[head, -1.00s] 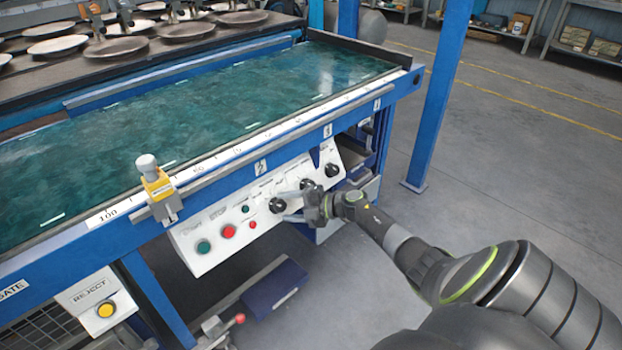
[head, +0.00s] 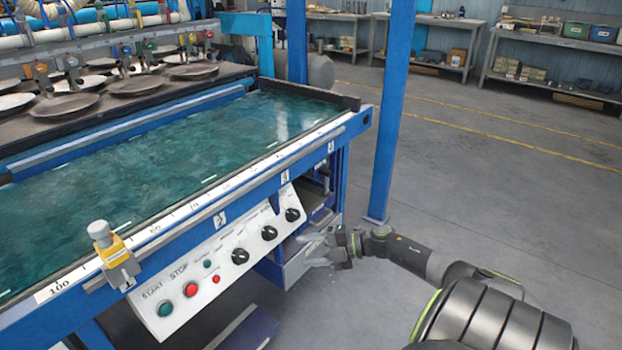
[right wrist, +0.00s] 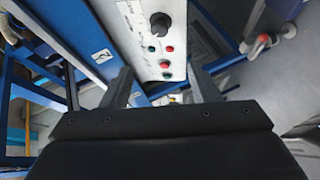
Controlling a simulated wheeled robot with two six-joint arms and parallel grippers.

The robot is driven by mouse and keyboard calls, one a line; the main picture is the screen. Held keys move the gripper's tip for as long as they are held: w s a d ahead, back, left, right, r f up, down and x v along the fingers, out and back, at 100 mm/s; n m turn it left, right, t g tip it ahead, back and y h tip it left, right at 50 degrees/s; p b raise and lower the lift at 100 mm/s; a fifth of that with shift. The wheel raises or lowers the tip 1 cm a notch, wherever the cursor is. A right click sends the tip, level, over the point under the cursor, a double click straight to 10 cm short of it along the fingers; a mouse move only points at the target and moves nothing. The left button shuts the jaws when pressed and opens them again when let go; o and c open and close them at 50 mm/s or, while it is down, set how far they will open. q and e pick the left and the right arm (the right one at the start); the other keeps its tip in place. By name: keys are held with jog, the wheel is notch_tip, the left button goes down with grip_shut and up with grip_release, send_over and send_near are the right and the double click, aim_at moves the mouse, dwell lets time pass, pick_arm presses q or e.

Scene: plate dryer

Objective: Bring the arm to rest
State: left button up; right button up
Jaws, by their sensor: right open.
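My right gripper (head: 318,248) is in the head view, to the right of and a little below the white control panel (head: 220,254). The panel carries black knobs (head: 269,233), a green start button (head: 165,309) and a red stop button (head: 191,289). In the right wrist view one black knob (right wrist: 160,24) shows above small red and green buttons. My left gripper is not in view.
The dryer's green belt (head: 130,215) lies behind the panel, with a yellow-grey sensor (head: 113,255) on its front rail. A blue post (head: 392,110) rises behind my right arm. Open grey floor (head: 490,190) lies to the right.

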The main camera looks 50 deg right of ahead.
dwell(0.5)
jog(key=s+a+f+m+g+h, duration=0.1)
jog(key=s+a+f+m+h, duration=0.1)
jog(key=s+f+m+h, duration=0.55)
jog(key=s+a+f+m+g+h, duration=0.1)
jog(key=s+f+m+h, duration=0.3)
jog(key=f+m, duration=0.7)
jog(key=s+a+f+m+g+y, duration=0.1)
jog(key=s+a+f+m+g, duration=0.2)
jog(key=s+a+f+g, duration=0.45)
jog(key=s+a+f+m+g+y, duration=0.2)
jog(key=s+a+f, duration=0.2)
jog(key=s+a, duration=0.7)
pick_arm(q)
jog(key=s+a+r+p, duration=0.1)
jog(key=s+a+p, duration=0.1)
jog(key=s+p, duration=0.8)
jog(key=p, duration=0.6)
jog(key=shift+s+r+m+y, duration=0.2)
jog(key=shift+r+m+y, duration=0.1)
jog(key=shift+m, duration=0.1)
pick_arm(e)
jog(key=s+d+r+h, duration=0.1)
jog(key=s+d+r, duration=0.1)
jog(key=s, duration=0.8)
jog(key=shift+d+n, duration=0.35)
jog(key=shift+d, duration=0.2)
